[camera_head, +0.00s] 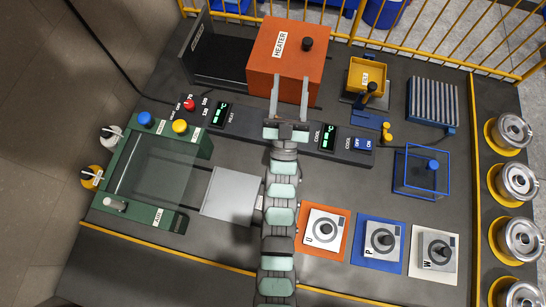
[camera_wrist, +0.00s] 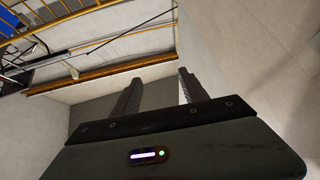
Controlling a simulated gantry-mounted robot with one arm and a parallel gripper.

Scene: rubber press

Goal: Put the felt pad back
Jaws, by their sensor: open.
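My gripper (camera_head: 291,88) is at the front of the orange heater box in the head view, its two fingers spread apart with nothing between them. The wrist view also shows my gripper (camera_wrist: 158,80) with the fingers apart and empty. A yellow tray (camera_head: 368,71) with a small label stands right of the heater. A dark piece with a black knob (camera_head: 372,87) is at its front edge; I cannot tell whether this is the felt pad. No felt pad can be made out for certain.
The orange heater (camera_head: 262,62) has a black knob on top. A control panel (camera_head: 240,123) crosses the middle. A green press (camera_head: 127,180) stands left, with a grey plate (camera_head: 232,194) beside it. A blue-framed clear box (camera_head: 418,176) stands right. Several knobbed plates line the front.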

